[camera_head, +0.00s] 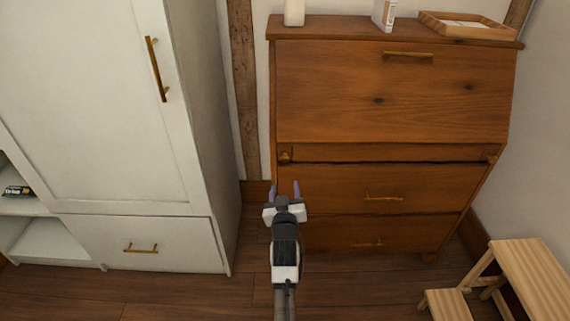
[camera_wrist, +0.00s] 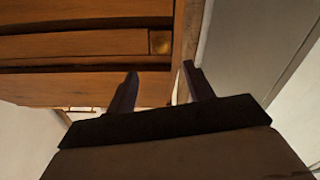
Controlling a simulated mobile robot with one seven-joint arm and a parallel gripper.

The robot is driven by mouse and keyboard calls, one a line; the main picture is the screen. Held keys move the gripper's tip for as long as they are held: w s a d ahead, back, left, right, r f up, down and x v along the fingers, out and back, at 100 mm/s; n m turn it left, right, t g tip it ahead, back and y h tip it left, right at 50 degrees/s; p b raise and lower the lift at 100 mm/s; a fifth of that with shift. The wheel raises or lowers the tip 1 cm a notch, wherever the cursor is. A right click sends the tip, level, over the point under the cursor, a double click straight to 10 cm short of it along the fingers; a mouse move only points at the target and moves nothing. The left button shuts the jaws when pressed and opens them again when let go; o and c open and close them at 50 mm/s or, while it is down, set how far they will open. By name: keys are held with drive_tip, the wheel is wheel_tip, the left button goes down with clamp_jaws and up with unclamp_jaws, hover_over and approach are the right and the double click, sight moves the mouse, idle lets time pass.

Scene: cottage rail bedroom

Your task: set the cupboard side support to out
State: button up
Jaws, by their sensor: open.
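The wooden cupboard (camera_head: 395,95) stands against the back wall, its large sloped front panel shut. The support looks flush with the front. My gripper (camera_head: 286,186) is open and empty, its two fingers pointing at the cupboard's left edge, just below the left knob in the head view. No contact shows.
A white wardrobe (camera_head: 90,110) stands close on the left. A wooden step stool (camera_head: 530,275) is at the lower right. A tray (camera_head: 465,27), a white box (camera_head: 384,14) and a pale container (camera_head: 294,12) stand on the cupboard top. Drawers below are shut.

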sight(285, 162)
drive_tip(key=w, duration=1.1)
drive_tip(key=shift+w+p, duration=0.25)
drive_tip(key=shift+p, duration=0.1)
clamp_jaws()
